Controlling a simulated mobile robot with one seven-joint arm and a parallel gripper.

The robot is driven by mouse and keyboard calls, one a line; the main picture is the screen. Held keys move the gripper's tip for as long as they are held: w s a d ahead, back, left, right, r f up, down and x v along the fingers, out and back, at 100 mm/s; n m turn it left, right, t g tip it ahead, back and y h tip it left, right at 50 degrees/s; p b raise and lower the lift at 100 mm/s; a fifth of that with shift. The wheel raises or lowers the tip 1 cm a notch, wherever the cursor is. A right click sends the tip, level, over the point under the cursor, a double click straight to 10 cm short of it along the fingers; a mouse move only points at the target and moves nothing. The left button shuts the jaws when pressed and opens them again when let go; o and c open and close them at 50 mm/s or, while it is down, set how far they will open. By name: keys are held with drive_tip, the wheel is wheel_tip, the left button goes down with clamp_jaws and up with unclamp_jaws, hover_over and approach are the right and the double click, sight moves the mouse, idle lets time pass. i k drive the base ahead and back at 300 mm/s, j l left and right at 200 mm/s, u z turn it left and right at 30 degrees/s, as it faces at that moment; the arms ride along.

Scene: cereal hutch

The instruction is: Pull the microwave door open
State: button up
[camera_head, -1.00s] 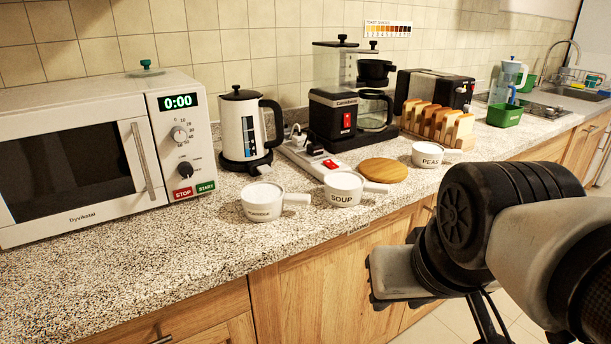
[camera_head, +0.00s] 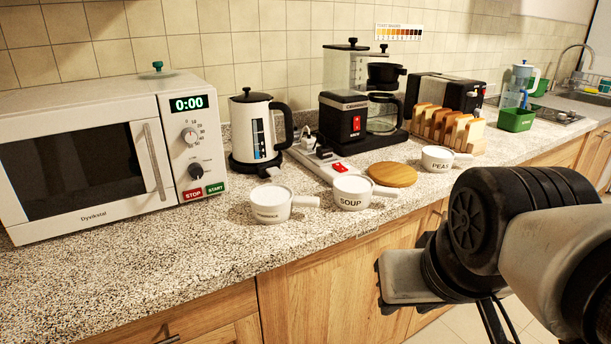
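The white microwave (camera_head: 120,210) stands at the left on the speckled counter. Its dark-windowed door (camera_head: 75,172) looks shut. A vertical metal handle (camera_head: 153,161) runs along the door's right edge, beside the panel with the 0:00 display, two knobs and the STOP and START buttons. My arm reaches in from the right, over the counter's front edge, well away from the handle. A grey end part (camera_head: 405,278) of my arm shows in front of the cabinets. My gripper's fingers cannot be made out, so whether it is open or shut does not show.
Right of the microwave stand a kettle (camera_head: 256,130), a coffee maker (camera_head: 358,115) and a toaster (camera_head: 440,95). White cups, one marked SOUP (camera_head: 351,191), sit near the front edge. The counter (camera_head: 150,260) before the microwave is clear. A small green-topped item (camera_head: 157,67) sits on the microwave.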

sight(64, 170)
drive_tip(key=u, duration=1.5)
